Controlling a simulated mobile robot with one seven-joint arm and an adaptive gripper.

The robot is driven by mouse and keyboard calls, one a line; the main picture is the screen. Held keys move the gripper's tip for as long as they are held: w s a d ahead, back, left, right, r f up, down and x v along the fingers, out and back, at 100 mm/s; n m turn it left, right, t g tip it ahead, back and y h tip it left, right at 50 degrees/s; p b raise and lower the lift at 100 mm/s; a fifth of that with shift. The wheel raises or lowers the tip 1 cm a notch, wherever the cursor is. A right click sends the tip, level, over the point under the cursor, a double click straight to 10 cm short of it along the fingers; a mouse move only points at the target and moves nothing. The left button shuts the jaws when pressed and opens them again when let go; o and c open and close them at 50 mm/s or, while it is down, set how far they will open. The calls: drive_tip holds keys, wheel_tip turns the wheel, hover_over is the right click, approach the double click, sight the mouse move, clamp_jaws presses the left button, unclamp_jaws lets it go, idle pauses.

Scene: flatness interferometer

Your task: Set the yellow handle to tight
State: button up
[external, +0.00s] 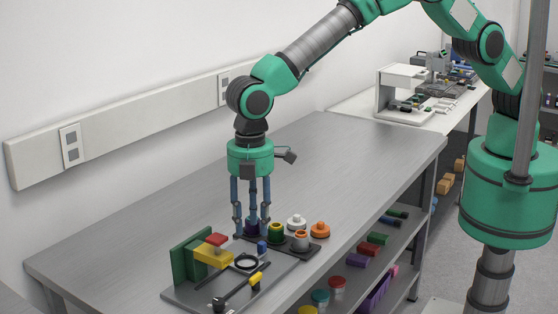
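A black lever with a yellow handle (256,279) lies along the front of a grey fixture plate (185,297) on the bench. My gripper (252,234) points straight down behind the fixture, over the row of small coloured parts. Its fingers are spread apart, with a dark purple part (251,227) between or just behind them. I see no contact with that part. The gripper is clear of the yellow handle, which is nearer the camera. Any marking for tight is too small to read.
Green, white (296,221), orange (320,230) and grey parts stand right of the gripper. The bench (340,165) is clear behind.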

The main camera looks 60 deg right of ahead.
sight(254, 275)
wheel_tip(254, 275, down, 14)
drive_tip(key=shift+r+p, duration=0.15)
drive_tip(key=shift+p, duration=0.35)
idle(0.3)
clamp_jaws()
